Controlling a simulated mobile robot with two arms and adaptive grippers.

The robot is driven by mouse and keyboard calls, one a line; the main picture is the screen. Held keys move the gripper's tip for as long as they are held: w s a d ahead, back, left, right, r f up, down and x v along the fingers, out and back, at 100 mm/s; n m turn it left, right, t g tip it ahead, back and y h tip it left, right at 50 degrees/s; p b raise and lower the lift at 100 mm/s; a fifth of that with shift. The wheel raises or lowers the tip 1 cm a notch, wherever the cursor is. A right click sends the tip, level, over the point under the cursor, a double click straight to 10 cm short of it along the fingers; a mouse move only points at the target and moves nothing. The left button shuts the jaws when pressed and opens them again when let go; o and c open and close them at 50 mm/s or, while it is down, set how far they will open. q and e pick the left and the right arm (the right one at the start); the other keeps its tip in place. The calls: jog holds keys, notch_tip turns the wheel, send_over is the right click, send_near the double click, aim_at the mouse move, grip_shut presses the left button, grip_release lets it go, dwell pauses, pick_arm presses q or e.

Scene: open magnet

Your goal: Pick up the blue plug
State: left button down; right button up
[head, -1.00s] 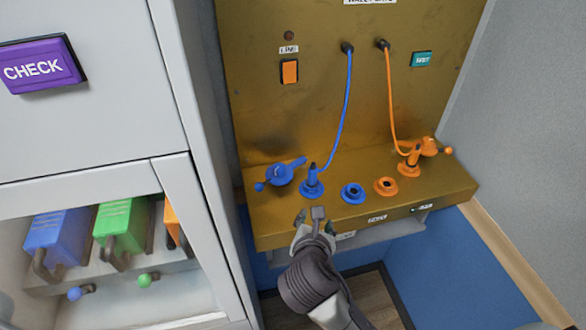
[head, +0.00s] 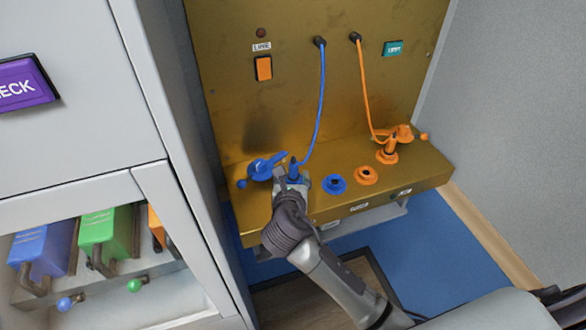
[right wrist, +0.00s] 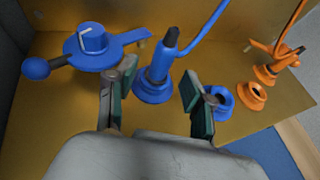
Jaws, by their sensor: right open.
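The blue plug (right wrist: 164,58) stands upright in a blue round socket on the brass ledge, with a blue cable rising from it. In the head view the blue plug (head: 293,168) is partly covered by my right gripper (head: 291,180). In the right wrist view my right gripper (right wrist: 152,106) is open, its green-padded fingers either side of the blue plug's base, nearer the camera; I cannot tell whether they touch it. A blue lever (right wrist: 95,45) with a ball end sits just left of the plug. My left gripper is not in view.
An empty blue socket (head: 334,184) and an empty orange socket (head: 366,175) lie to the right. An orange plug (head: 388,152) with its cable and lever stands farther right. A grey cabinet (head: 185,150) borders the ledge on the left.

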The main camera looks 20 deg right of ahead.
aim_at(293, 173)
jog(key=p+x, duration=0.1)
jog(key=x, duration=0.3)
jog(key=shift+w, duration=0.25)
jog(key=shift+s, duration=0.1)
grip_shut()
